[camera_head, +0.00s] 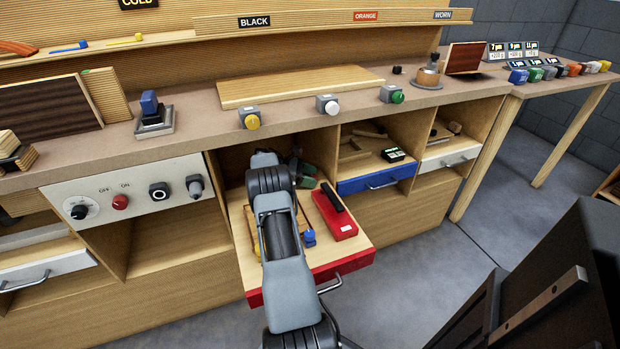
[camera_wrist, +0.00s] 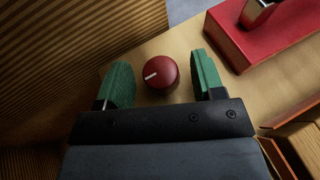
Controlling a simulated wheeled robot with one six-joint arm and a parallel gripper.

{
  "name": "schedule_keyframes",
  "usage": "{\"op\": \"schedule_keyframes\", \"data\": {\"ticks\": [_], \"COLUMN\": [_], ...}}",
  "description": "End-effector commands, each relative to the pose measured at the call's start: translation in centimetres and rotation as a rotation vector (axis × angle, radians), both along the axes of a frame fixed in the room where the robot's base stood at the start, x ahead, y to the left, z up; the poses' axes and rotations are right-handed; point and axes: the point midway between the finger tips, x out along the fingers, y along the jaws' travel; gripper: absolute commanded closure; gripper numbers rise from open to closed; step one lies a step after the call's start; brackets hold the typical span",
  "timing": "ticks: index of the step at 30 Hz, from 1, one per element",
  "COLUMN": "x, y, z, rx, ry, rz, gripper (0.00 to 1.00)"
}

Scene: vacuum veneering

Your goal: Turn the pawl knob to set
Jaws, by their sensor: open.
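In the wrist view a round dark red knob (camera_wrist: 163,76) with a white pointer line stands on a light wood surface. It appears to be the pawl knob; I see no label on it. Its pointer faces left and slightly down in that picture. My gripper (camera_wrist: 160,70) is open, with one green fingertip on each side of the knob. A gap shows on both sides, so the fingers do not appear to touch it. In the head view my gripper (camera_head: 306,174) is at the back of the open drawer, partly behind my arm, and the knob is hidden.
The pulled-out drawer (camera_head: 357,247) has a red front. A red block (camera_head: 326,222) with a black bar lies in it, right of my arm; a red block (camera_wrist: 240,48) also shows at the wrist view's upper right. The bench top (camera_head: 290,112) and cubby walls surround the drawer.

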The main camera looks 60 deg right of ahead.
Motion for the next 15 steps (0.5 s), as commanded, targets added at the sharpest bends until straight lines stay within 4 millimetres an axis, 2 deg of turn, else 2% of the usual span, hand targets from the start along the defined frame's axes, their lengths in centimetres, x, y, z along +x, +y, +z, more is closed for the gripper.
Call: {"op": "schedule_keyframes", "data": {"ticks": [8, 15], "x": [-0.07, -0.06], "y": [-0.04, -0.04], "z": [-0.03, -0.03], "rx": [0.0, 0.0], "ry": [0.0, 0.0], "rz": [0.0, 0.0], "gripper": [0.38, 0.6]}}
